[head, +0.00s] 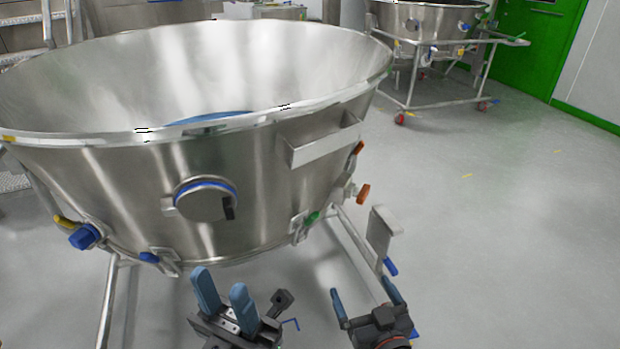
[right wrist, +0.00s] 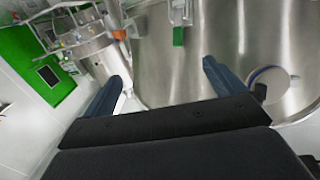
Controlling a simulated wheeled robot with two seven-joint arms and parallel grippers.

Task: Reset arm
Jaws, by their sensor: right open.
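My left gripper (head: 220,280) is in front of and below the large steel bowl (head: 230,160) in the head view. Its two blue fingers stand apart with nothing between them. My right gripper (head: 361,285) is to its right, near the bowl's stand. Its blue fingers are apart and empty. The right wrist view shows the same open right gripper (right wrist: 163,78), with the bowl's steel wall (right wrist: 180,60) beyond the fingers. Neither gripper visibly touches the bowl.
The bowl has a round port (head: 203,203), a bracket handle (head: 320,145) and a tubular stand (head: 360,250). A second bowl on a wheeled frame (head: 425,20) stands at the back right by a green door (head: 540,45). The grey floor (head: 500,220) at right is clear.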

